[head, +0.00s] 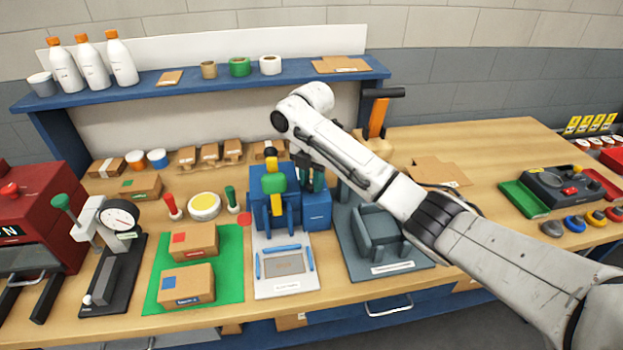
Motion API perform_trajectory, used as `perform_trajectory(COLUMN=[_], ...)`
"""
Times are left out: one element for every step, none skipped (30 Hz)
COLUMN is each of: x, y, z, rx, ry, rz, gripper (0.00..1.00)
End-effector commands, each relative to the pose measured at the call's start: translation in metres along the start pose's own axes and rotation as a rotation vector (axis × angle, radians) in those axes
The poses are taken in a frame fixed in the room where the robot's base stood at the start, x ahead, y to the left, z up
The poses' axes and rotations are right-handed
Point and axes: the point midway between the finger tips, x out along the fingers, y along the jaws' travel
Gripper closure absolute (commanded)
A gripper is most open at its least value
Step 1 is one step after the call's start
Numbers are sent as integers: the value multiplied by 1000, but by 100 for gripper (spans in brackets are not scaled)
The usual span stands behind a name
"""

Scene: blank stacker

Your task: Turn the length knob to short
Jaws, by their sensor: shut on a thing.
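The blank stacker (286,280) stands near the front of the bench. It has a pale base plate, a blue body and a blue box (317,213) on its right side. A green and yellow part (274,184) stands upright on top of the blue body. My gripper (311,184) points down at the top of the blue box, partly hidden behind my wrist. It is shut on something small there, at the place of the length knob. The knob itself and its pointer are hidden by the fingers, so its setting cannot be read.
Left of the stacker is a green mat (232,270) with two cardboard boxes, then a dial gauge stand (115,240). Right of it, under my arm, is a dark grey machine (383,235). A blue shelf (200,82) runs behind.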

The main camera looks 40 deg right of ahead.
Motion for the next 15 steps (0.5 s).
perform_trajectory(x=[-1, -1, -1, -1, -1, -1, -1, -1, -1, -1, -1, -1, -1, -1, -1], y=[0, 0, 0, 0, 0, 0, 0, 0, 0, 0, 0, 1, 1, 1, 1], z=[0, 0, 0, 0, 0, 0, 0, 0, 0, 0, 0, 0, 0, 0, 0], rx=[-1, -1, 0, 0, 0, 0, 0, 0, 0, 0, 0, 0, 0, 0, -1], ry=[-1, -1, -1, -1, -1, -1, -1, -1, -1, -1, -1, -1, -1, -1, -1], rz=[2, 2, 2, 2, 2, 2, 2, 2, 2, 2, 2, 2, 2, 3, 3], gripper=[99, 99, 99, 99, 99, 65, 62, 59, 55, 52, 50, 46, 44, 44, 44])
